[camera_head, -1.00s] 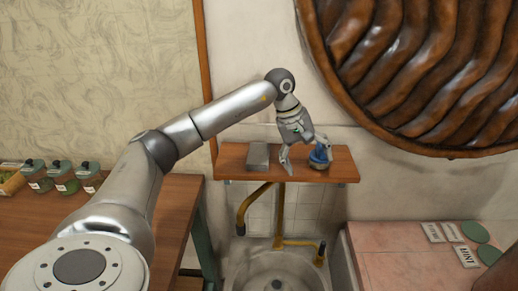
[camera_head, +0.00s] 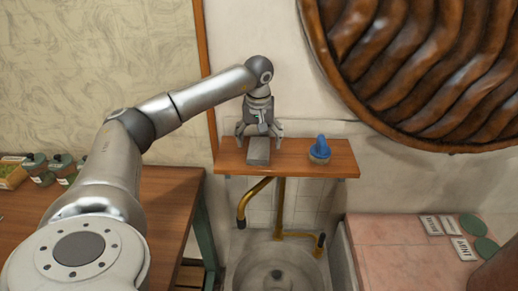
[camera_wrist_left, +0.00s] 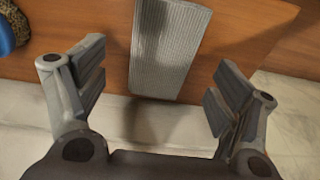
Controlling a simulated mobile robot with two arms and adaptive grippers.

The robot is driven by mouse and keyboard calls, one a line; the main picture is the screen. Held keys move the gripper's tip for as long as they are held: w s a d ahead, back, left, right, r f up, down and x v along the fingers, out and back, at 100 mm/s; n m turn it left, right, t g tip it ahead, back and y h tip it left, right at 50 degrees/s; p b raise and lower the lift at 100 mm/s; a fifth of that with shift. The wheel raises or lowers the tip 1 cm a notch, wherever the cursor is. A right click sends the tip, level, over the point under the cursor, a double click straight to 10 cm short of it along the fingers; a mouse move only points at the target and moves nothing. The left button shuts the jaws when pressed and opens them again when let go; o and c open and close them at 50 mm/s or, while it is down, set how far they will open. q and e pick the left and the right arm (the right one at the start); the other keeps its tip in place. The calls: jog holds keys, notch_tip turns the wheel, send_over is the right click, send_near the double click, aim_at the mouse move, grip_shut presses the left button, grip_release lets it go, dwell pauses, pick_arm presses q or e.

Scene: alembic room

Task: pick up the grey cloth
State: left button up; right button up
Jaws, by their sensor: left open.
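The grey cloth (camera_head: 258,151) is a folded, ribbed rectangular block lying on the left part of a small wooden wall shelf. In the left wrist view the cloth (camera_wrist_left: 168,48) lies ahead, between the lines of the two fingers. My left gripper (camera_head: 259,134) is open and empty at the cloth, with one finger to each side of it. In the left wrist view the fingers (camera_wrist_left: 160,88) are wide apart, with a clear gap on both sides of the cloth. My right gripper is not in view.
A blue-topped brush or similar object (camera_head: 320,150) stands on the wooden shelf (camera_head: 290,165), right of the cloth. A sink (camera_head: 277,270) with brass pipes is below. A pink counter (camera_head: 400,255) with labels is at right. Jars (camera_head: 40,172) stand on the left table.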

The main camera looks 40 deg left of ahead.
aim_at(259, 148)
pick_arm(q)
jog(key=shift+w+a+f, duration=0.1)
jog(key=shift+a+f, duration=0.1)
jog(key=shift+f, duration=1.4)
jog(key=shift+c, duration=0.3)
jog(key=c, duration=1)
jog(key=shift+r, duration=0.1)
